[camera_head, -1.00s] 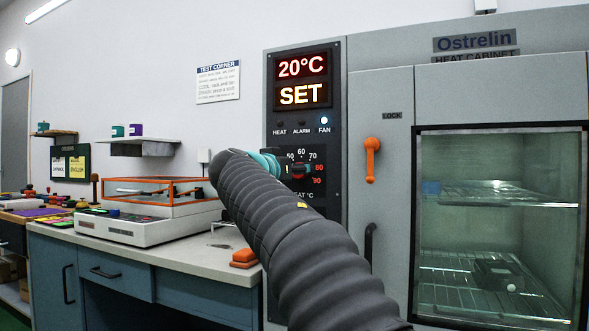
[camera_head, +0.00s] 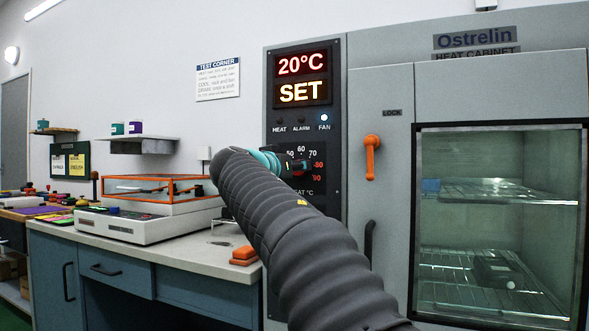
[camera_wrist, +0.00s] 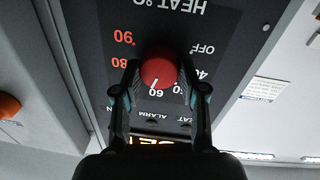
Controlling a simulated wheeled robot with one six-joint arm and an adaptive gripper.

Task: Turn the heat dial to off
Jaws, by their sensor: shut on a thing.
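The red heat dial (camera_wrist: 158,72) sits on the dark control panel, seen upside down in the wrist view. Its white mark points close to 60, slightly toward the 70 side. The OFF label (camera_wrist: 203,48) lies on the other side of the scale, past 40. My gripper (camera_wrist: 160,80) has one finger on each side of the dial and is shut on it. In the head view my gripper (camera_head: 294,164) reaches the panel from the left and hides the dial.
The display (camera_head: 302,80) above reads 20°C and SET, and the FAN lamp (camera_head: 324,119) is lit. An orange lock handle (camera_head: 371,156) and the glass-doored heat cabinet (camera_head: 500,215) are on the right. A bench (camera_head: 185,262) with a clear-lidded tester (camera_head: 140,222) stands at left.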

